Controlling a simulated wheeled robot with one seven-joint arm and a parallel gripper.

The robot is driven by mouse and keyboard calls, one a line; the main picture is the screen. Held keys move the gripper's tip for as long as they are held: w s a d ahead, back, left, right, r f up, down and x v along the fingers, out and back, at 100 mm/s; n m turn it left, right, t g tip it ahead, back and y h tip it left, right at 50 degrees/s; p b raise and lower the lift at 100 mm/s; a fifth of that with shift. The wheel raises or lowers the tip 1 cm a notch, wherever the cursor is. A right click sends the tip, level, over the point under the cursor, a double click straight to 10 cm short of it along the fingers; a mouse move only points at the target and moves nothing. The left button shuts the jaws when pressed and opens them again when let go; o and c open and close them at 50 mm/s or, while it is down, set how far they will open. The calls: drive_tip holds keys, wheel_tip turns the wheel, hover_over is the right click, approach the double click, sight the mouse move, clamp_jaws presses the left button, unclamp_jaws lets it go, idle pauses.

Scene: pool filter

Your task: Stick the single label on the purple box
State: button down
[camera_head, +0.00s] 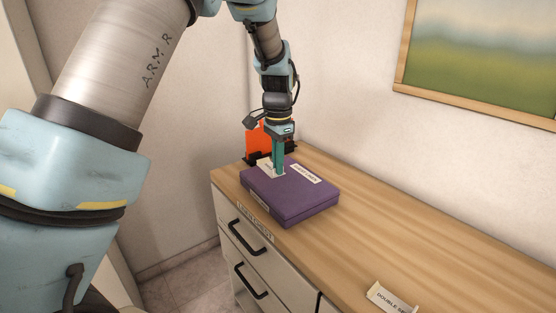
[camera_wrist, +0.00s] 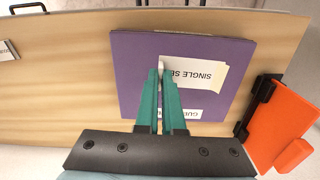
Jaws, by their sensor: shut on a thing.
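The purple box (camera_head: 301,202) lies flat on the wooden top of a drawer cabinet, and it fills the middle of the wrist view (camera_wrist: 133,62). My gripper (camera_head: 278,171) points down over the box. In the wrist view its green fingers (camera_wrist: 160,74) are shut on the edge of the cream single label (camera_wrist: 205,73), whose visible text reads "SINGLE SE". The label is over the box's top face; I cannot tell whether it touches it. A second white label (camera_head: 306,173) is on the box, partly hidden by my fingers in the wrist view (camera_wrist: 190,113).
An orange panel in a black holder (camera_head: 256,139) stands behind the box. A "DOUBLE" label (camera_head: 390,299) lies on the cabinet top (camera_head: 410,225) at the lower right. The top between is clear. Drawers with black handles (camera_head: 250,238) are below; a framed picture (camera_head: 480,50) hangs on the wall.

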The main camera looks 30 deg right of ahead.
sight(278, 193)
drive_tip(key=shift+f+b, duration=1.2)
drive_tip(key=shift+f, duration=1.35)
drive_tip(key=shift+f, duration=0.5)
drive_tip(key=c, duration=1)
unclamp_jaws()
drive_tip(key=shift+o, duration=0.2)
wheel_tip(278, 193, up, 11)
drive_tip(key=b, duration=0.2)
drive_tip(key=shift+b, duration=0.4)
drive_tip(key=shift+f, duration=0.1)
